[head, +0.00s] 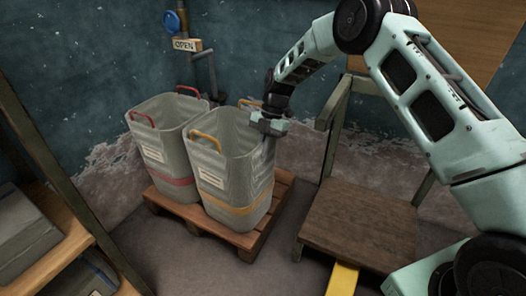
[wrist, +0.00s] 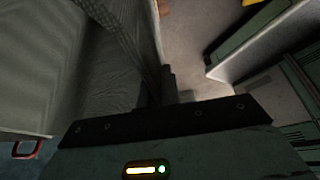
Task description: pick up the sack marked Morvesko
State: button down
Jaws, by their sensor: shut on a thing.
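Two tall grey sacks stand upright side by side on a pallet in the head view. The front one, the yellow-banded sack (head: 235,165), has yellow handles and a pale label. The one behind, the red-banded sack (head: 165,150), has red handles and a pale label. Both labels are too small to read, so I cannot tell which is marked Morvesko. My gripper (head: 266,132) is at the right rim of the yellow-banded sack, shut on its wall. In the wrist view the sack wall (wrist: 110,75) runs down to my fingers (wrist: 168,90), which partly hide the grip.
The wooden pallet (head: 251,240) carries both sacks. A brown wooden platform (head: 358,225) with posts stands to the right. A shelf with grey boxes (head: 25,232) is at the left. A pipe with a blue valve (head: 171,22) and an OPEN sign (head: 187,45) is on the wall behind.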

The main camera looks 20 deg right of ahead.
jog(key=c, duration=1.6)
grip_release()
